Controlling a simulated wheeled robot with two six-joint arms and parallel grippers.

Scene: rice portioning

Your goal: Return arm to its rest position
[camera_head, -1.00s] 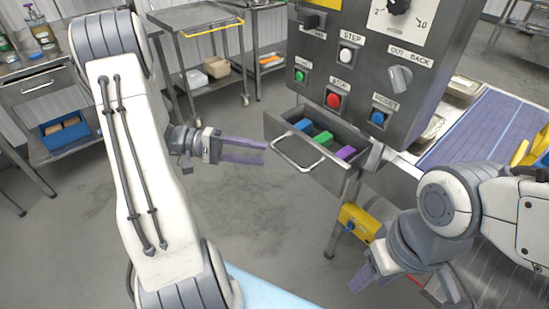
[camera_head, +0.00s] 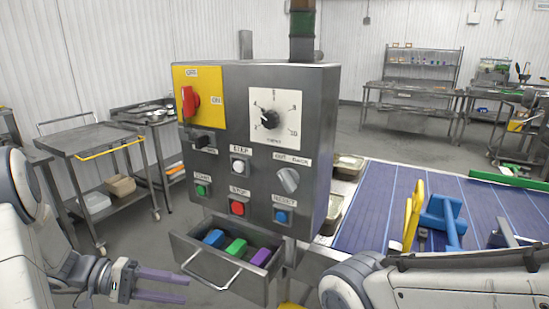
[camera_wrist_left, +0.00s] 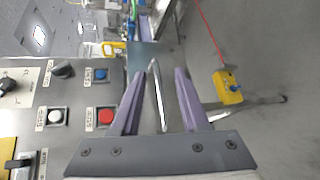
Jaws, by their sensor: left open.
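My left gripper (camera_head: 160,285) is at the lower left in the head view, left of the open drawer. Its two purple fingers are apart with nothing between them. In the left wrist view the fingers (camera_wrist_left: 157,100) are also spread, and the drawer's bar handle (camera_wrist_left: 158,95) shows beyond them, apart as far as I can tell. The drawer (camera_head: 255,288) hangs open under the grey control box (camera_head: 215,140) and holds a blue, a green and a purple block (camera_head: 261,257). My right arm shows at the lower right; its gripper is outside the head view.
A blue conveyor belt (camera_head: 385,215) with yellow and blue items lies to the right of the box. A steel cart (camera_head: 95,140) stands at the left. Floor left of the drawer is clear.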

